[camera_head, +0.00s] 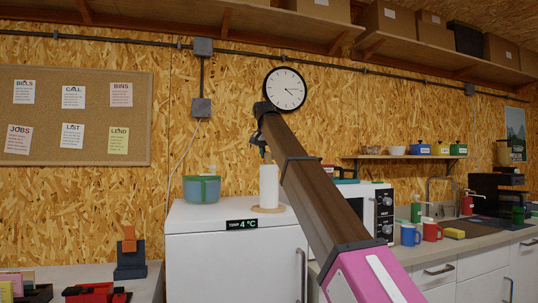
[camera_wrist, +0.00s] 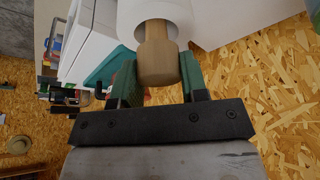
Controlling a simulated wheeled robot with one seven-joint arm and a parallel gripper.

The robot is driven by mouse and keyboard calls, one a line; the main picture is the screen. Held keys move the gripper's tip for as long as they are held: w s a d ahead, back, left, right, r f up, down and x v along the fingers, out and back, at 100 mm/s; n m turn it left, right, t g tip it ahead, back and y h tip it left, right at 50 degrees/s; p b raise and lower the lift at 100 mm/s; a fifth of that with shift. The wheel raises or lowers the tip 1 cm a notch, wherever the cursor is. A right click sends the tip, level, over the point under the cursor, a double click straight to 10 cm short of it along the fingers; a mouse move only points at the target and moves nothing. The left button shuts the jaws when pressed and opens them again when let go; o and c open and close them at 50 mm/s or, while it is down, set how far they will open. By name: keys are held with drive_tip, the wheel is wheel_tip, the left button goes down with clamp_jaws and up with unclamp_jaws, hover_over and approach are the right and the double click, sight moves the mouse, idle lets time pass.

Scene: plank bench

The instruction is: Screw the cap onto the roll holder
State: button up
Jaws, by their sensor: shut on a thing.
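The roll holder stands on top of the white fridge, with a round wooden base (camera_head: 268,209) and an upright white paper roll (camera_head: 268,188) on it. The roll also shows at the top of the wrist view (camera_wrist: 130,18). My gripper (camera_head: 264,155) is just above the roll's top end. In the wrist view my gripper (camera_wrist: 157,76) has its green fingers on either side of the wooden cap (camera_wrist: 158,65) and is shut on it. The cap is in line with the roll's end. I cannot tell whether its thread is engaged. The cap is too small to make out in the head view.
A teal pot (camera_head: 202,190) stands left of the roll on the fridge (camera_head: 225,250). A white microwave (camera_head: 384,207) is to the right. A shelf (camera_head: 400,157) with bowls and tins hangs on the wall behind. Mugs stand on the right counter.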

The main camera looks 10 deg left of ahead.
idle(0.3)
drive_tip(key=shift+m+h, duration=0.6)
drive_tip(key=shift+m, duration=0.9)
drive_tip(key=shift+m+g+h, duration=0.6)
drive_tip(key=shift+m, duration=1.3)
drive_tip(key=o, duration=1.1)
drive_tip(key=shift+c, duration=0.2)
